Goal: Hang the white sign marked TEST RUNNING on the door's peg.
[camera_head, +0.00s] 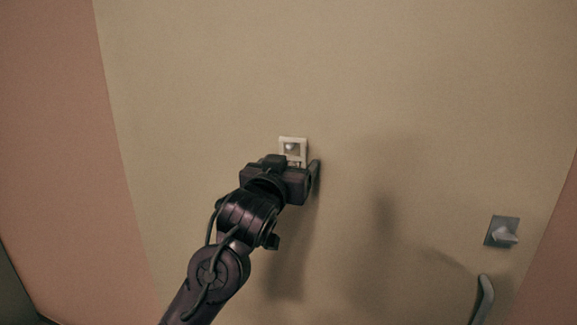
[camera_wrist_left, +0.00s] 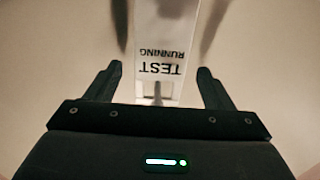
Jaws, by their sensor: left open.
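The white sign (camera_wrist_left: 172,45) is in the left wrist view, its black words TEST RUNNING upside down there. In the head view only its top part (camera_head: 302,141) shows, a white frame with a square opening, against the beige door (camera_head: 400,90). The round pale end of the peg (camera_head: 289,147) shows inside that opening. My left gripper (camera_wrist_left: 160,68) is open, one finger on each side of the sign, with gaps between the fingers and the sign's edges. In the head view this gripper (camera_head: 304,172) hides the lower sign. My right gripper is not in view.
A square lock plate with a turn knob (camera_head: 503,232) is on the door at the right. A curved door handle (camera_head: 483,301) is below it. Pinkish wall (camera_head: 60,130) borders the door at the left. The door's surface around the sign is otherwise bare.

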